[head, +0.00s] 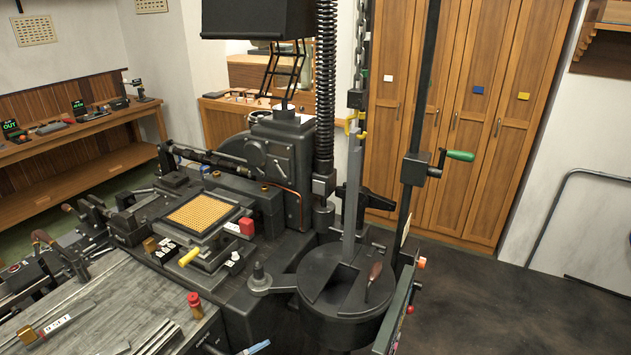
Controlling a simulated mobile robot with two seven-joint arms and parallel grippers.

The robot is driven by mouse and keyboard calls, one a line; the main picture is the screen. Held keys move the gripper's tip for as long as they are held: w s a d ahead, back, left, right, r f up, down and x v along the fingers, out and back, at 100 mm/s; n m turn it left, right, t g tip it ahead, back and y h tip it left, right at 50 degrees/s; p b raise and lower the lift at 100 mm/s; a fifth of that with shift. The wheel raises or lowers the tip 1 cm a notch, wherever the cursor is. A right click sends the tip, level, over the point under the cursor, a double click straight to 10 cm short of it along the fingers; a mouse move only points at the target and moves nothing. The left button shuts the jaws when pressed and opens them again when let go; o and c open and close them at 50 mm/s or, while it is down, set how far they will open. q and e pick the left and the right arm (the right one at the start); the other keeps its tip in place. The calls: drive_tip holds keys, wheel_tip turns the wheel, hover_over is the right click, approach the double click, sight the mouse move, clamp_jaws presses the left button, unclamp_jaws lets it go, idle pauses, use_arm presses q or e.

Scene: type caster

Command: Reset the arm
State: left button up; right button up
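Neither of my grippers nor my arms shows in the head view. The type caster (285,145) is a large black machine in the middle. Its matrix case (201,213) is a square yellow grid in a dark frame. A round black pot (345,285) stands at its lower right, with a grey bar (352,190) rising upright from its opening. A hook (355,122) on a chain is at the top of the bar. A lever with a green handle (460,155) sticks out to the right from a dark upright post (419,115). I cannot tell which part the task calls the arm.
A grey metal worktop (105,305) with strips and a red-topped brass piece (194,303) fills the lower left. A wooden bench (75,130) with small displays stands at the far left. Wooden cabinets (480,90) line the back right. The dark floor (500,300) at lower right is clear.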

use_arm(q)
drive_tip(key=s+a+f+n+y, duration=0.5)
drive_tip(key=s+n+y, duration=0.1)
drive_tip(key=s, duration=0.3)
drive_tip(key=s+a+f+n+y, duration=0.4)
drive_tip(key=s+n, duration=0.4)
drive_tip(key=s, duration=0.2)
drive_tip(key=shift+a+f+n+y, duration=0.4)
drive_tip(key=shift+a+y, duration=0.25)
drive_tip(key=shift+y, duration=0.25)
use_arm(e)
drive_tip(key=shift+r, duration=0.15)
